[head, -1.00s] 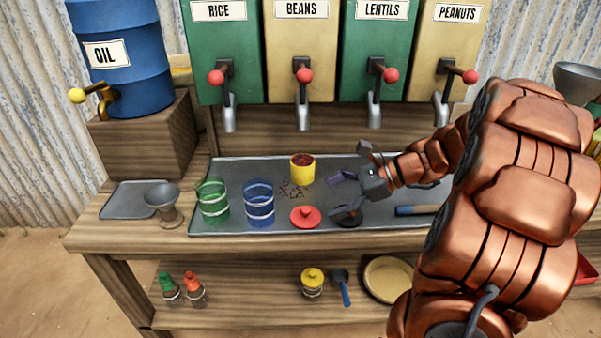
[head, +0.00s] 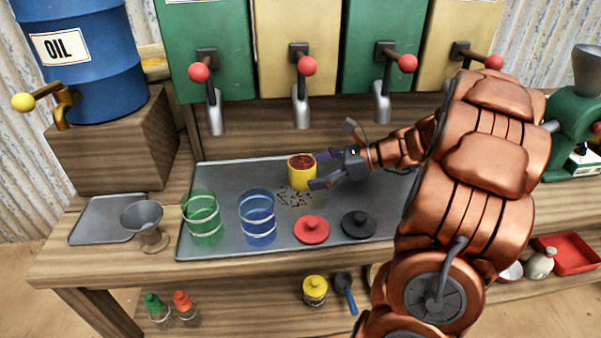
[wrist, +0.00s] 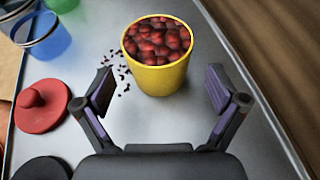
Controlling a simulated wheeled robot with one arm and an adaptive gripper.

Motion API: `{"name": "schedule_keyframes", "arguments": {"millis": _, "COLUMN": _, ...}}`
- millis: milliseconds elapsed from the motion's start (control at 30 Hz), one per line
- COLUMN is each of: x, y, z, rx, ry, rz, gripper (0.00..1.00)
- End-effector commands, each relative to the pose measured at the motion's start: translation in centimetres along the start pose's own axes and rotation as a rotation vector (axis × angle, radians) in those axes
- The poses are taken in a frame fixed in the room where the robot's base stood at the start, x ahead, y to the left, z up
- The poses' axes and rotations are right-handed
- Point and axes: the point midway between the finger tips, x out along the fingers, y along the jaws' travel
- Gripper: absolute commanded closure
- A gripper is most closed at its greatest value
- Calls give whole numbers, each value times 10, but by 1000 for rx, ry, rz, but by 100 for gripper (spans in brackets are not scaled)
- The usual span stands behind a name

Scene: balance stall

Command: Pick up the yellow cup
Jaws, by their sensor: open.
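The yellow cup (head: 301,176) stands upright on the metal tray (head: 230,171), filled with red beans. In the wrist view the yellow cup (wrist: 158,76) is ahead of my gripper, between and just beyond the fingertips. My gripper (head: 318,170) is open and comes at the cup from the right, low over the tray. In the wrist view my gripper's (wrist: 158,92) two fingers are spread with a gap on each side of the cup. Whether a finger touches the cup cannot be told from the head view.
A blue cup (head: 257,217) and a green cup (head: 202,218) stand left on the tray. A red lid (head: 311,229) and a black lid (head: 359,224) lie in front. Spilled beans (head: 294,198) lie beside the yellow cup. Dispenser spouts (head: 301,112) hang behind.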

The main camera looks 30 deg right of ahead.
Motion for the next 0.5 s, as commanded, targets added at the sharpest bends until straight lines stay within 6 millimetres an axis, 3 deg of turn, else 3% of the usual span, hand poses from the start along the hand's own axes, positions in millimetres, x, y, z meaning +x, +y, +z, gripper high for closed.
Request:
{"name": "schedule_keyframes", "arguments": {"millis": 200, "x": 31, "y": 2, "z": -2, "rx": 1, "ry": -2, "rz": 7, "gripper": 4}}
{"name": "schedule_keyframes", "arguments": {"millis": 500, "x": 42, "y": 2, "z": -1, "rx": -1, "ry": -1, "rz": 7, "gripper": 4}}
